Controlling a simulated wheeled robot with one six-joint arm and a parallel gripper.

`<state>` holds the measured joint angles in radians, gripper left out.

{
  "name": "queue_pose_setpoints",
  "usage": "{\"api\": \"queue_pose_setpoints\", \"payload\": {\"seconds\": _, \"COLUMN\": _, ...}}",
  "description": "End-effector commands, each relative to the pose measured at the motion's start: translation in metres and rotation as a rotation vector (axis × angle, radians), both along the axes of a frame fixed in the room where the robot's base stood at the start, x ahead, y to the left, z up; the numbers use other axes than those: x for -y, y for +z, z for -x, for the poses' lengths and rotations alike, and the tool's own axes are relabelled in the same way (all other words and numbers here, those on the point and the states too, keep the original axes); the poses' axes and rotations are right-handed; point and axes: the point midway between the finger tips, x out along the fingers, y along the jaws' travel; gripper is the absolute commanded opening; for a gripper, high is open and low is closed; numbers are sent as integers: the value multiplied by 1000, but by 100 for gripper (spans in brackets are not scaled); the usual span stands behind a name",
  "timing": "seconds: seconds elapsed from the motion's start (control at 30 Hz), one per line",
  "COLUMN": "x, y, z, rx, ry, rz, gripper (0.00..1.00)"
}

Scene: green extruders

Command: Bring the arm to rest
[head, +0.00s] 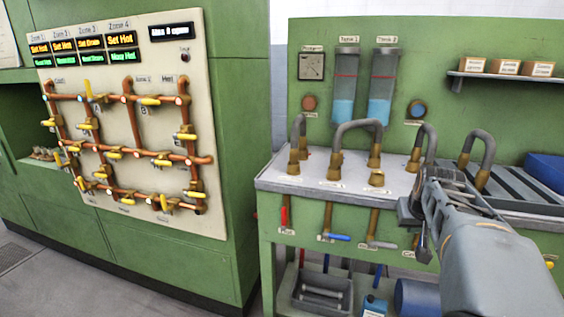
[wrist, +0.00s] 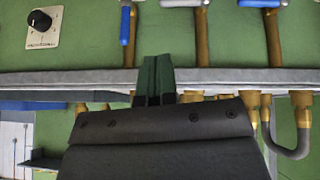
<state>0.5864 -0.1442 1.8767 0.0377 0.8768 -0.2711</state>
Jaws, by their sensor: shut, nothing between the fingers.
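My arm (head: 490,250) reaches in from the lower right of the head view, in front of the green workbench (head: 330,225). My gripper (head: 423,248) hangs at its end, pointing down before the bench front, small and dark there. In the wrist view my gripper (wrist: 157,80) shows two dark green fingers pressed together with nothing between them. They overlap the pale bench edge (wrist: 60,85) in that picture; I cannot tell the gap between them.
Valve handles, red (head: 284,217), blue (head: 334,237) and grey (head: 381,245), stick out below the bench top. Grey hoses (head: 358,123) arch above it. A pipe panel (head: 130,190) with yellow valves stands left. Grey and blue bins (head: 322,292) sit below.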

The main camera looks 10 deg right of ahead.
Motion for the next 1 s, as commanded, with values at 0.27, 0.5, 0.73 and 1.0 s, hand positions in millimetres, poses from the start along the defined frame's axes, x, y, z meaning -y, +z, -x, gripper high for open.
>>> {"api": "queue_pose_setpoints", "payload": {"seconds": 0.27, "x": -63, "y": -16, "z": 37, "rx": -109, "ry": -47, "rz": -132, "gripper": 0}}
{"api": "queue_pose_setpoints", "payload": {"seconds": 0.5, "x": -156, "y": 24, "z": 79, "rx": -191, "ry": 95, "rz": -170, "gripper": 0}}
{"api": "queue_pose_setpoints", "payload": {"seconds": 0.73, "x": -208, "y": 64, "z": 107, "rx": -213, "ry": 262, "rz": -154, "gripper": 0}}
{"api": "queue_pose_setpoints", "payload": {"seconds": 1.0, "x": -230, "y": 92, "z": 110, "rx": -188, "ry": 353, "rz": -139, "gripper": 0}}
